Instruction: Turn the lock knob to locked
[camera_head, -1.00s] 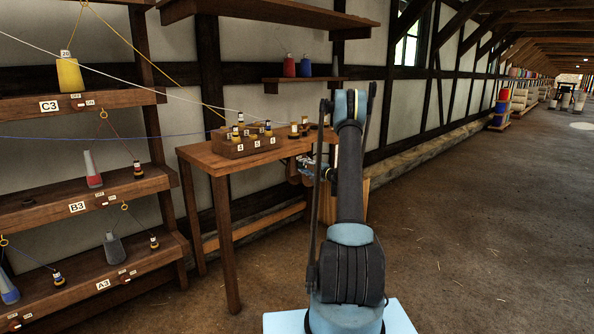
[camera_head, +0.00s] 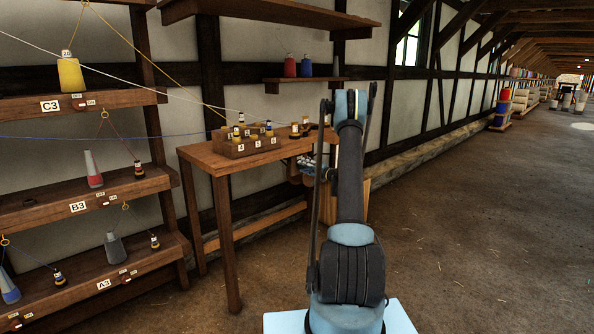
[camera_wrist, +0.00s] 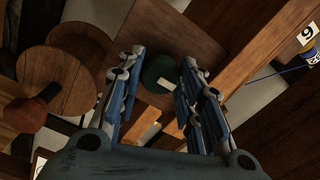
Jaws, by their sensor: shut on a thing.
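The lock knob (camera_wrist: 158,70) is a dark green round knob on a wooden board, seen in the wrist view, with a pale mark (camera_wrist: 152,85) beside its lower edge. My gripper (camera_wrist: 161,62) has its blue and grey fingers on both sides of the knob and is shut on it. In the head view my gripper (camera_head: 303,163) is at the right end of the wooden bench, partly hidden behind my arm. The knob is not visible there, and I cannot read whether it stands at locked.
The bench (camera_head: 203,158) carries a wooden box (camera_head: 232,150) of numbered bobbins. Shelves (camera_head: 88,194) with cones and bobbins stand at the left, with threads running across. In the wrist view, round wooden discs (camera_wrist: 57,80) and a reddish-brown handle (camera_wrist: 25,114) are left of my fingers.

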